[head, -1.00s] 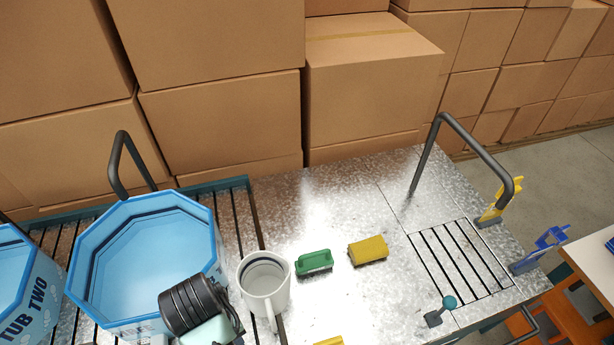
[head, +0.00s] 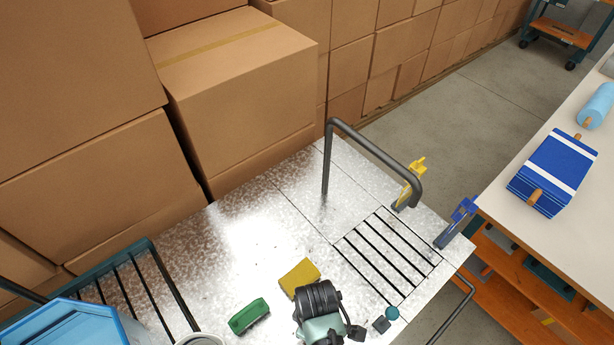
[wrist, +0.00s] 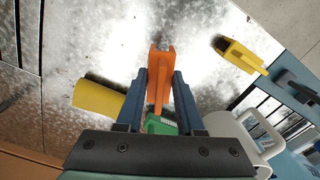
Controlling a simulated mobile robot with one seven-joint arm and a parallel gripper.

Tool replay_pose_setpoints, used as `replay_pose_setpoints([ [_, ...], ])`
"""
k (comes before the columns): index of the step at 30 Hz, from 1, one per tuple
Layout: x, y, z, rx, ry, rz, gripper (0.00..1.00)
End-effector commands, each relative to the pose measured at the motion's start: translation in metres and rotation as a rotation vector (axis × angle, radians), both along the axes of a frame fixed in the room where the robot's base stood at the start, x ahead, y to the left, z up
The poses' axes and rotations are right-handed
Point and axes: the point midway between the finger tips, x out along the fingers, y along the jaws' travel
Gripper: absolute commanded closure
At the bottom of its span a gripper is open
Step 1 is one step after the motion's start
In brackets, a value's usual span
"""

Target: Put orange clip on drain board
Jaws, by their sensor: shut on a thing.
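My gripper (wrist: 159,78) is shut on the orange clip (wrist: 158,88), which stands out between the two blue-grey fingers in the wrist view. In the head view my dark wrist (head: 318,300) is at the bottom middle, and it hides the fingers and the clip. The slotted drain board (head: 385,257) is set in the metal table to the right of my wrist. Its slats look bare, and the clip is apart from it.
A yellow block (head: 299,278) and a green block (head: 249,316) lie left of my wrist. A small teal-knobbed piece (head: 392,313) is at the board's near corner. A tall dark handle (head: 375,155), a yellow clip (head: 411,185) and a blue clip (head: 457,222) stand beyond the board.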

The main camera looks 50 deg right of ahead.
Motion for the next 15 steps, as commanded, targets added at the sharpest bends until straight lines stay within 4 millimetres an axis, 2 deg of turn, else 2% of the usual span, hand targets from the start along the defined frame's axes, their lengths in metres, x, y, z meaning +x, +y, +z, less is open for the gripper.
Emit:
replay_pose_setpoints([
  [15,0.001,0.000,-0.056,-0.001,0.000,-0.001,1.00],
])
